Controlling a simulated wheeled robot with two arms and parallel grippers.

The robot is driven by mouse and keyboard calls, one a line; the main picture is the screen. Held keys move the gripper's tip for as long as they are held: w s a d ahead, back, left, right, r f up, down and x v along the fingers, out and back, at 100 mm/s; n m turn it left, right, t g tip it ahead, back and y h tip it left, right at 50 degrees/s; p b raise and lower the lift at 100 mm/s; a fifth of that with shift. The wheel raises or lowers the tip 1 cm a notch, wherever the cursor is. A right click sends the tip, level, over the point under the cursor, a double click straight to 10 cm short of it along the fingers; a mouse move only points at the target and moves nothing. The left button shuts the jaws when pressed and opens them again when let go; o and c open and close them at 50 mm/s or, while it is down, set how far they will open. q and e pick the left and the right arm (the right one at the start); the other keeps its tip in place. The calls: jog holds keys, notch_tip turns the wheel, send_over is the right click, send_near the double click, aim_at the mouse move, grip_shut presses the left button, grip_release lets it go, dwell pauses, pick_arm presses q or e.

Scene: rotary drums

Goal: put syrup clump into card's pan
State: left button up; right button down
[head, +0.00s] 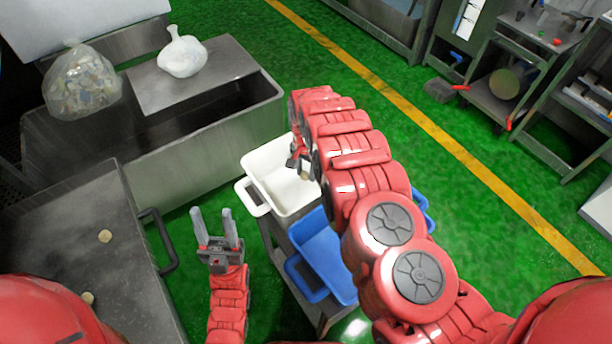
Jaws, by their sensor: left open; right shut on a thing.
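My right gripper (302,170) is over the white pan (258,193), partly hidden by my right arm. It is shut on a small tan syrup clump (304,176), of which only a little shows. I cannot tell how high it is above the pan's bottom. The white pan sits on a cart beside a blue pan (322,248), which my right arm partly covers. No card shows clearly on either pan. My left gripper (212,213) is open and empty, above the green floor left of the cart. Two more tan clumps, one (105,236) and another (88,298), lie on the grey metal surface at left.
A grey metal trough (215,140) stands behind the pans, with a white bag (182,53) and a clear filled bag (82,82) on top. A dark handle (160,240) juts from the left metal surface.

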aim_at(306, 173)
jog(key=shift+f, duration=1.55)
jog(key=shift+f, duration=0.2)
jog(key=shift+c, duration=2.2)
grip_release()
jog(key=shift+r, duration=0.1)
